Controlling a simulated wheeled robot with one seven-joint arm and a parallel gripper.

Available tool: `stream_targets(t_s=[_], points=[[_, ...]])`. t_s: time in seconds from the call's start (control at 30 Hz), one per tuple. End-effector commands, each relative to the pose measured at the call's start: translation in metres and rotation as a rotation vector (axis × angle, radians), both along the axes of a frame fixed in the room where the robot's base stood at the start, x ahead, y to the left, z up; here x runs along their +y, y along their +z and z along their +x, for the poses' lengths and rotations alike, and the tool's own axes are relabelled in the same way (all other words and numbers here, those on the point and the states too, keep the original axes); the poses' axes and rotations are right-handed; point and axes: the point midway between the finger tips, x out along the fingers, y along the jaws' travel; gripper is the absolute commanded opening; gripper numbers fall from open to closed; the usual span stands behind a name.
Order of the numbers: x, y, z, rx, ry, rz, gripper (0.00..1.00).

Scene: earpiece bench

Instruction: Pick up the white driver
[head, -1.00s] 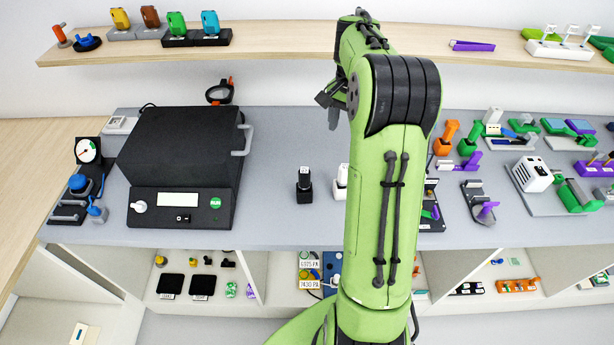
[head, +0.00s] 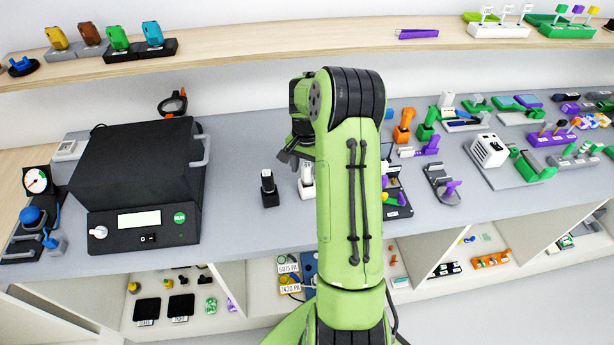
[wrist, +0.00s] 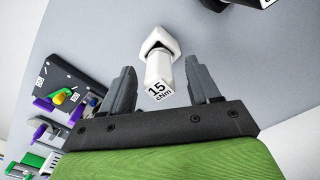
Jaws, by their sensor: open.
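The white driver (wrist: 158,62) stands on the grey bench and carries a "15 cNm" label in the wrist view. In the head view the white driver (head: 307,185) is partly hidden by my arm. My gripper (wrist: 165,83) is open in the wrist view, with one finger on each side of the driver's labelled end. The driver looks apart from both fingers; how far down the fingers reach beside it I cannot tell. In the head view my gripper (head: 288,156) hangs above the bench, just up and left of the driver.
A black driver (head: 268,188) stands left of the white one. A large black machine (head: 140,190) fills the bench's left part. A dark tray (head: 396,200) with coloured parts is right of my arm. A wooden shelf (head: 300,45) runs along the wall above.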

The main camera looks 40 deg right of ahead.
Motion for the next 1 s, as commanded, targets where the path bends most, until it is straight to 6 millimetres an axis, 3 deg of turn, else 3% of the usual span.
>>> stream_targets(t_s=[0.07, 0.43, 0.63, 0.73, 1.0], points=[[0.000, 0.000, 0.000, 0.000, 0.000, 0.000, 0.60], [0.000, 0.001, 0.000, 0.000, 0.000, 0.000, 0.03], [0.000, 0.002, 0.000, 0.000, 0.000, -0.001, 0.02], [-0.001, 0.011, 0.001, -0.002, 0.000, -0.002, 0.02], [-0.001, 0.078, 0.001, -0.004, -0.001, -0.005, 0.02]])
